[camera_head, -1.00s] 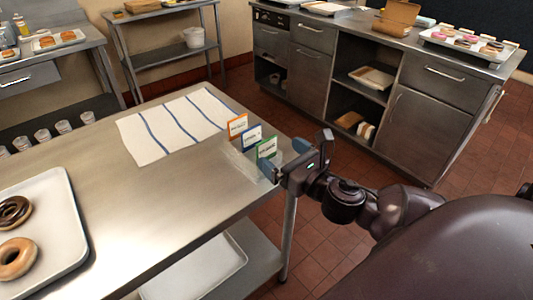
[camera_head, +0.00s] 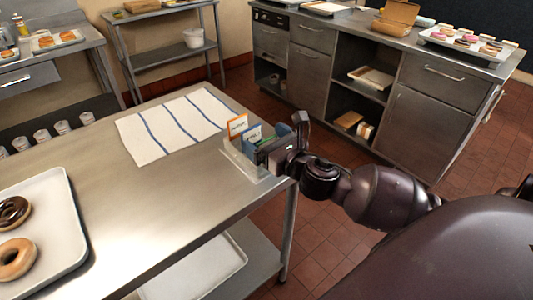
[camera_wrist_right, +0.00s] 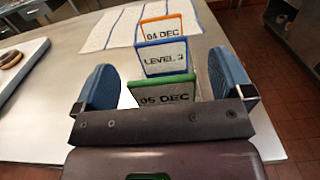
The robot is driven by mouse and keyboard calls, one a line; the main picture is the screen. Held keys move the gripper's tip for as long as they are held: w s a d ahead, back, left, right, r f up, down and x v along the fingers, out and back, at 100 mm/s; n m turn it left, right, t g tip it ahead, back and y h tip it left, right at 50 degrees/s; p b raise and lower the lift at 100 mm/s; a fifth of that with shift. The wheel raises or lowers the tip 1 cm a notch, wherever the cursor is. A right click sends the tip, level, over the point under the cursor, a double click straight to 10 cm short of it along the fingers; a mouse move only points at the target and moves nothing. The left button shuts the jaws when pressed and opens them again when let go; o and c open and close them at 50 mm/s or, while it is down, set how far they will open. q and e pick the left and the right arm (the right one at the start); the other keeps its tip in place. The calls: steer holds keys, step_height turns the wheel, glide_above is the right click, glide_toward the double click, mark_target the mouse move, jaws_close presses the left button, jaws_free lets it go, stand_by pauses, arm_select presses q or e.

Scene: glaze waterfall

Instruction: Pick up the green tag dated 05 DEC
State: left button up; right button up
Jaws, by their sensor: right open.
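The green tag (camera_wrist_right: 163,93) reads 05 DEC in the right wrist view and stands upright, nearest my right gripper (camera_wrist_right: 165,85). Its lower part is hidden behind the gripper body. In the head view my right gripper (camera_head: 277,138) covers most of the green tag. The gripper is open, with one blue finger on each side of the tag. My left gripper is not in view.
The tags stand in a clear holder (camera_head: 240,160) at the right edge of the steel table (camera_head: 150,210). A striped towel (camera_head: 175,125) lies behind them. A tray (camera_head: 70,255) of donuts is at the left. The middle of the table is clear.

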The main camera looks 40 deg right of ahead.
steer(key=shift+c, duration=0.5)
steer(key=c, duration=0.9)
steer(key=shift+r, duration=0.1)
steer(key=shift+r, duration=0.35)
steer(key=shift+r+p, duration=2.4)
steer(key=shift+r, duration=7.2)
